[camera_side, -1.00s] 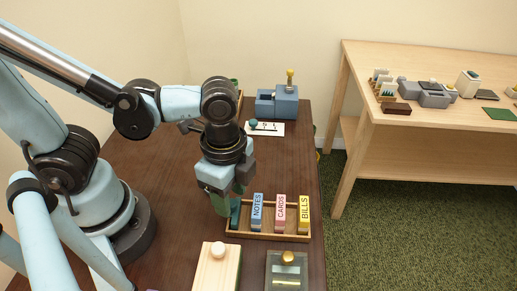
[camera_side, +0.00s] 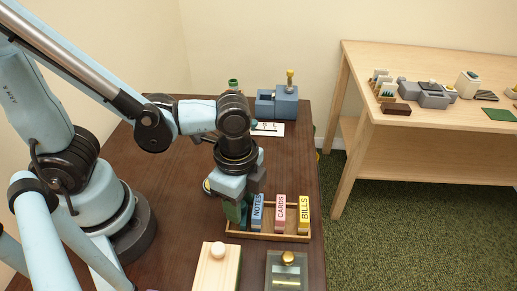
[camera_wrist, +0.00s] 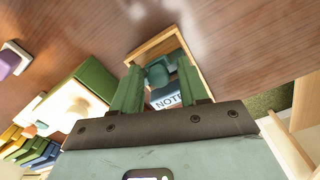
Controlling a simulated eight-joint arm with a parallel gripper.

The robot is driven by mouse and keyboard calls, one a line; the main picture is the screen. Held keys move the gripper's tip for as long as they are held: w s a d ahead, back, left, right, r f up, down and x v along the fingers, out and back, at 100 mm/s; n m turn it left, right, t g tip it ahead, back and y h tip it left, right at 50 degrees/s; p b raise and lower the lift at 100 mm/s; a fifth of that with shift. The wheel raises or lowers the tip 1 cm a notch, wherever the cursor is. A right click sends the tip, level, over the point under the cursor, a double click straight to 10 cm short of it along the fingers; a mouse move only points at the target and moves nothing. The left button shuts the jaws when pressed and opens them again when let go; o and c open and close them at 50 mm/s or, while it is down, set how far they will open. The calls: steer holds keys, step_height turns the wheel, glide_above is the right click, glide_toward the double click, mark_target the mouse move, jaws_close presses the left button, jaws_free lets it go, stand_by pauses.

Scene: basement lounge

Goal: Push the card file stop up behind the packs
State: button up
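The three packs stand in the wooden card file tray (camera_side: 268,237): blue NOTES (camera_side: 257,213), pink CARDS (camera_side: 279,214) and yellow BILLS (camera_side: 304,215). My gripper (camera_side: 236,213) is low at the tray's left end, left of NOTES. The teal card file stop (camera_side: 244,215) is mostly hidden by the green fingers in the side view. In the wrist view the stop (camera_wrist: 158,74) shows between and beyond the fingertips (camera_wrist: 158,66), with part of NOTES (camera_wrist: 167,101) below it. The fingers stand apart; I cannot tell whether they touch the stop.
A pale board with a round knob (camera_side: 217,266) and a grey plate with a brass knob (camera_side: 287,272) lie in front of the tray. A blue-grey block device (camera_side: 278,103) and white card (camera_side: 268,129) are behind. The table's right edge is close to the tray.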

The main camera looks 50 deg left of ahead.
mark_target(259, 204)
steer(key=shift+f, duration=0.65)
stand_by(0.8)
steer(key=shift+w+d, duration=0.15)
steer(key=shift+w, duration=0.05)
steer(key=shift+w+d, duration=1.05)
steer(key=shift+w, duration=0.05)
stand_by(2.4)
steer(key=o, duration=0.5)
steer(key=shift+d+r, duration=0.15)
steer(key=shift+r, duration=2.9)
